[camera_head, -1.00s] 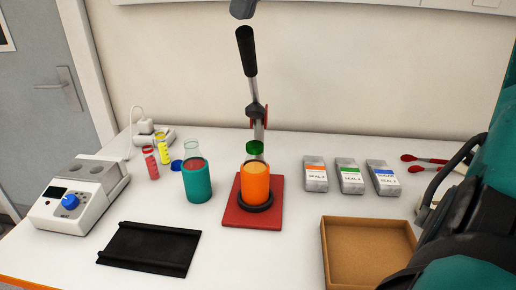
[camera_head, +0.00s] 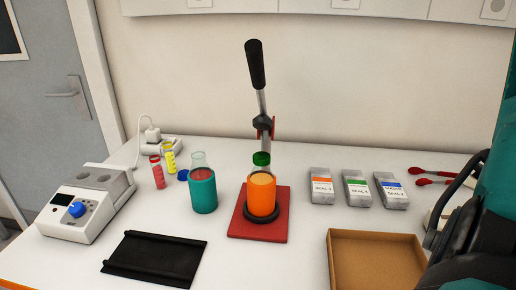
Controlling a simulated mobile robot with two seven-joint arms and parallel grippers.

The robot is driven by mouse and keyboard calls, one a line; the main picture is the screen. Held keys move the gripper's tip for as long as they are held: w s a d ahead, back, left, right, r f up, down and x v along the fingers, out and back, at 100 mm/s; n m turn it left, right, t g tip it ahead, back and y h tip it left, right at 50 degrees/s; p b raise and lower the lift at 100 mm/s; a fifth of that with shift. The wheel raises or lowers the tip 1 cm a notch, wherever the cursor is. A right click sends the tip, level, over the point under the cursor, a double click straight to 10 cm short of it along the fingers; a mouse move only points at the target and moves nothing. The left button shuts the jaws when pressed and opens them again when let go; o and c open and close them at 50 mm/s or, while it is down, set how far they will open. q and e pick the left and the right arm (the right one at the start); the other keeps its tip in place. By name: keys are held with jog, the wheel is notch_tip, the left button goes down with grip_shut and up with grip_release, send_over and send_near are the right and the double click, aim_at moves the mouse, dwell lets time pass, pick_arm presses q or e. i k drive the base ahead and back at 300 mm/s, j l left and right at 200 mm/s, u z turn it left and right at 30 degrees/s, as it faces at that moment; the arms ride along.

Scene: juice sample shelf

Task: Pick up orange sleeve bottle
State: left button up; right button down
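The orange sleeve bottle (camera_head: 262,192) stands upright in a black ring on the red base (camera_head: 260,232) of a lever press. It has a green cap (camera_head: 262,159) on its neck. The press lever with its black handle (camera_head: 255,65) rises behind the bottle. Part of my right arm fills the right edge of the view, and the tips of its gripper cannot be made out. My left gripper is out of view.
A teal sleeve bottle (camera_head: 203,191) stands left of the press. A black tray (camera_head: 154,259) lies front left, and a cardboard box (camera_head: 375,262) front right. Seal packets (camera_head: 322,186) lie behind the box. A white device (camera_head: 87,202) stands far left.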

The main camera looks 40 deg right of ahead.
aim_at(261, 182)
jog(key=k+j, duration=0.55)
jog(key=j, duration=0.2)
jog(key=k+j, duration=0.6)
jog(key=j, duration=0.1)
